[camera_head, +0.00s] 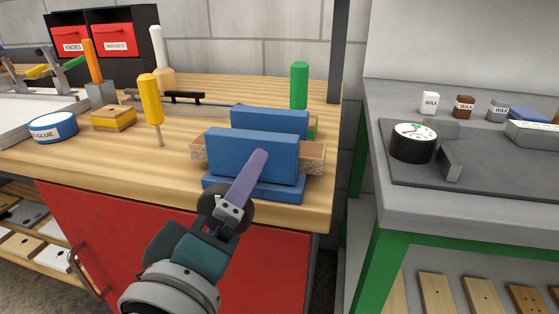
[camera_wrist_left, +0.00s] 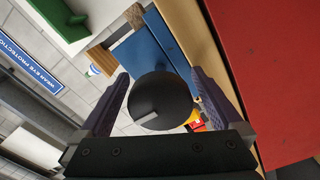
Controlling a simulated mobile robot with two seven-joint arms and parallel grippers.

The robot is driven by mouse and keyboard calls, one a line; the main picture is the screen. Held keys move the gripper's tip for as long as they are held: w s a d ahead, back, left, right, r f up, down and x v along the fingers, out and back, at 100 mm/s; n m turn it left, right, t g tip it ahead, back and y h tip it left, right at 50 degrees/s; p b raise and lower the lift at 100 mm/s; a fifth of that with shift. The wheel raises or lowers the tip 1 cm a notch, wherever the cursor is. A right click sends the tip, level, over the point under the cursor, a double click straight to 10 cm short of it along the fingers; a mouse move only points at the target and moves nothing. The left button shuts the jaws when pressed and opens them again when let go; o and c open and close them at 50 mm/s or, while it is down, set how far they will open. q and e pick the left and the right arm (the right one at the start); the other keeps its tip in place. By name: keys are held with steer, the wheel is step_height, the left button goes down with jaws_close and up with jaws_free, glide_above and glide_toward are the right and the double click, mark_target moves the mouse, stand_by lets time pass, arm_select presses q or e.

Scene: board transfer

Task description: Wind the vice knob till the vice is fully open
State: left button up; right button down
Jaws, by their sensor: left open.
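The blue vice (camera_head: 238,152) is mounted at the front right corner of the workbench. Its front jaw stands apart from the rear jaw (camera_head: 268,121), and a brown speckled block (camera_head: 313,152) shows between them. The round dark vice knob (camera_head: 247,211) is at the vice's front, partly hidden by my left gripper (camera_head: 257,165). In the left wrist view, the knob (camera_wrist_left: 165,98) with a grey pointer mark sits between the purple fingers of my left gripper (camera_wrist_left: 161,78). The fingers are open, one on each side; contact cannot be told. My right gripper is not in view.
A yellow screwdriver (camera_head: 151,98), yellow-brown block (camera_head: 113,119) and blue glue tin (camera_head: 53,128) are left of the vice. A green-handled tool (camera_head: 299,84) stands behind it.

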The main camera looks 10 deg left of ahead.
arm_select(q)
steer(key=s, duration=1)
steer(key=shift+a, duration=0.2)
steer(key=s+d+r+m+g+h+p, duration=0.1)
steer(key=d+r+m+g+h+p, duration=0.5)
steer(key=m+p, duration=0.35)
steer(key=s+a+r+m+g+y+p, duration=0.55)
steer(key=s+a+r+g+p, duration=0.25)
steer(key=s+a+p, duration=0.4)
step_height(320, 180, up, 36)
steer(key=n+p, duration=0.1)
steer(key=p, duration=3.4)
steer(key=shift+w+a+r+y+p, duration=0.25)
steer(key=shift+w+a+y+p, duration=0.15)
steer(key=shift+w+a+y, duration=0.05)
